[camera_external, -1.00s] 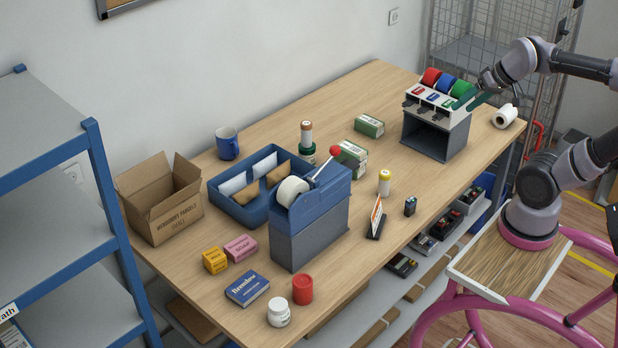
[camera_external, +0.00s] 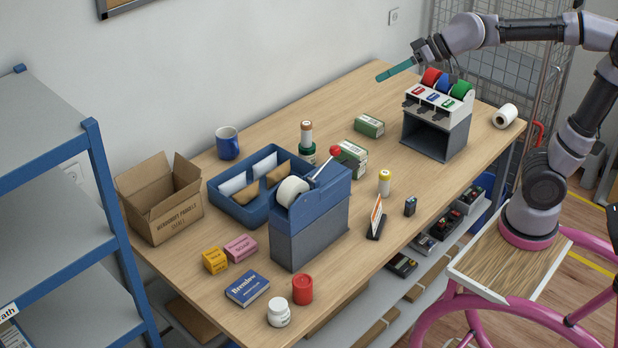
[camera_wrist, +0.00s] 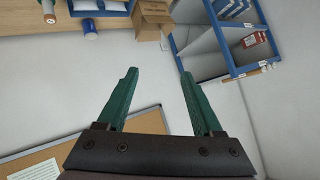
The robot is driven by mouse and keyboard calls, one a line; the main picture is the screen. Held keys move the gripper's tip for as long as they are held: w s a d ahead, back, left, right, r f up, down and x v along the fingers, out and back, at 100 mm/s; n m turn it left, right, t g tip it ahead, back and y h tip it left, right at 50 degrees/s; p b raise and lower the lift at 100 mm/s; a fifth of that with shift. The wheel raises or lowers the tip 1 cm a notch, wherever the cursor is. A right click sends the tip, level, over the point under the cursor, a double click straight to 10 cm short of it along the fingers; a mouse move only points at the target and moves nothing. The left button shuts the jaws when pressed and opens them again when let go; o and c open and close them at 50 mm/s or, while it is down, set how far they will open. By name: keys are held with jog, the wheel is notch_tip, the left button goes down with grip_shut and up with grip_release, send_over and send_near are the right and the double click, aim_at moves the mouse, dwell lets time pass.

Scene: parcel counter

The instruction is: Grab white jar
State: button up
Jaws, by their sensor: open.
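The white jar (camera_external: 279,312) stands upright at the front left edge of the wooden counter, beside a red jar (camera_external: 302,289). My gripper (camera_external: 381,77) is raised above the far right part of the counter, well away from the white jar. In the wrist view my gripper (camera_wrist: 156,75) shows two green fingers spread apart with nothing between them. The white jar cannot be made out in the wrist view.
A blue-and-grey tape dispenser (camera_external: 311,227) stands behind the jars. A blue book (camera_external: 247,288) lies to their left. A cardboard box (camera_external: 165,210) and blue shelving (camera_external: 60,180) are at the left. The triple-reel dispenser (camera_external: 437,125) stands below my arm.

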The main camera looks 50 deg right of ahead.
jog(key=w+a+n+y, duration=0.2)
jog(key=w+a+n, duration=0.1)
jog(key=a, duration=1)
jog(key=n+t+y, duration=0.1)
jog(key=n+t, duration=0.1)
jog(key=n, duration=0.1)
send_over(270, 306)
jog(key=s+d, duration=0.4)
jog(key=d, duration=0.1)
notch_tip(270, 306, down, 6)
jog(key=f, duration=4.2)
jog(key=shift+w+a, duration=0.3)
jog(key=shift+w, duration=0.05)
jog(key=x, duration=0.6)
jog(key=shift+w+a+f, duration=0.15)
jog(key=shift+w+a, duration=0.05)
jog(key=shift+a, duration=0.05)
